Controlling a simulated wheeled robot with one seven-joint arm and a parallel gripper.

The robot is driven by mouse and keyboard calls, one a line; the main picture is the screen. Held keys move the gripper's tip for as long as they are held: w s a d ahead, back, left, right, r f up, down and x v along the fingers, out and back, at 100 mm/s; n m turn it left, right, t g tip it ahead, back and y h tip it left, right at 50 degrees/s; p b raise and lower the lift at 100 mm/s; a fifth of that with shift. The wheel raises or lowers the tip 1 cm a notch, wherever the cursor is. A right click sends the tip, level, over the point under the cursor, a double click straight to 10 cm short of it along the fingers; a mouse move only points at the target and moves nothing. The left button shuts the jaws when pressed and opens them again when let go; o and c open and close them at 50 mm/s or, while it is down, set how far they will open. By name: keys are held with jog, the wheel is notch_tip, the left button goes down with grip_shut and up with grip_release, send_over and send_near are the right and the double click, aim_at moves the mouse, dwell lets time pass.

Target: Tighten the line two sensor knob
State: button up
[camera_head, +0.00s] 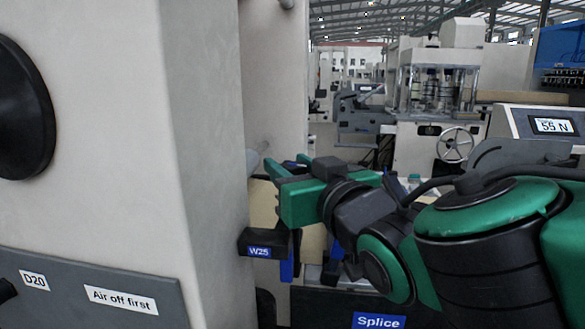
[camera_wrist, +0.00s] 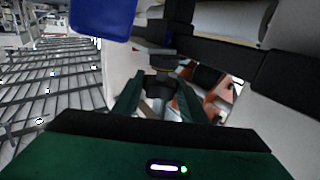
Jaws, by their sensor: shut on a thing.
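My gripper (camera_head: 283,182) reaches in from the right in the head view, close beside the pale machine column. In the wrist view my gripper (camera_wrist: 160,88) has its two green fingers on either side of a dark round knob (camera_wrist: 161,82), and it is shut on that knob. The knob sits under a dark bracket with a brownish collar between. In the head view the knob is hidden behind the fingers. A dark bracket labelled W25 (camera_head: 260,251) shows just below my gripper. No line number can be read on the knob.
The pale machine column (camera_head: 205,130) stands close on the left, with a grey panel (camera_head: 70,291) reading "Air off first". A blue part (camera_wrist: 102,16) hangs near the fingers in the wrist view. A display (camera_head: 552,126) and a handwheel (camera_head: 455,145) stand farther right.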

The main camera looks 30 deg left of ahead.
jog(key=shift+r+m+t+h, duration=0.15)
jog(key=shift+m+t+h, duration=0.6)
jog(key=shift+t+h, duration=0.1)
jog(key=shift+r+m+t+h, duration=0.1)
jog(key=shift+m+t+h, duration=0.65)
jog(key=shift+h, duration=0.1)
jog(key=shift+w+m+t+h, duration=0.1)
jog(key=shift+m+t+h, duration=0.35)
jog(key=shift+h, duration=0.25)
jog(key=shift+d+m+t+h, duration=0.15)
jog(key=shift+m+t+h, duration=0.1)
jog(key=shift+m+h, duration=0.1)
jog(key=o, duration=1)
jog(key=shift+r, duration=0.1)
jog(key=shift+c, duration=0.2)
jog(key=shift+o, duration=0.5)
jog(key=shift+f, duration=0.2)
jog(key=v, duration=1)
jog(key=shift+s+d, duration=0.25)
